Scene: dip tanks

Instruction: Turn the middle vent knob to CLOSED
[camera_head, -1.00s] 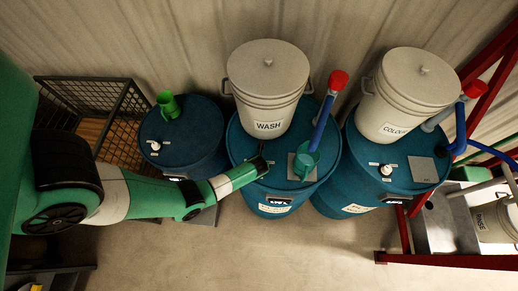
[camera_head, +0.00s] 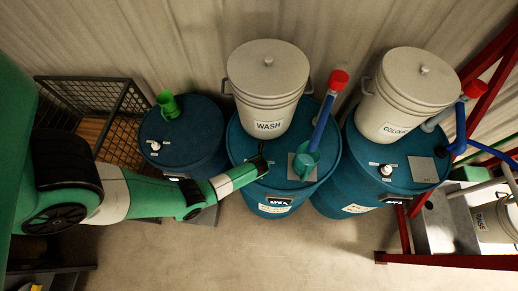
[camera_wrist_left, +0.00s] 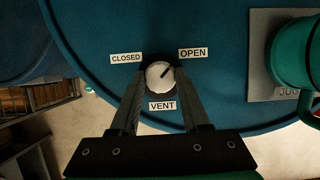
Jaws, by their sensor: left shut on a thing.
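The middle vent knob (camera_wrist_left: 157,76) is a round white knob on a dark base on top of the middle blue barrel (camera_head: 240,140). Its dark pointer mark points up and right, toward the OPEN label (camera_wrist_left: 193,53). The CLOSED label (camera_wrist_left: 126,58) is at upper left and the VENT label (camera_wrist_left: 162,105) is below. My left gripper (camera_wrist_left: 160,88) is shut on the knob, with one finger on each side. In the head view my left gripper (camera_head: 260,163) reaches the barrel top from the left and hides the knob. My right gripper is not in view.
A WASH bucket (camera_head: 268,75) stands behind the knob. A teal jug (camera_head: 305,160) stands on a grey plate to the right, below a blue pipe with a red end. Barrels with white knobs stand at left (camera_head: 180,145) and right (camera_head: 410,175). The front floor is clear.

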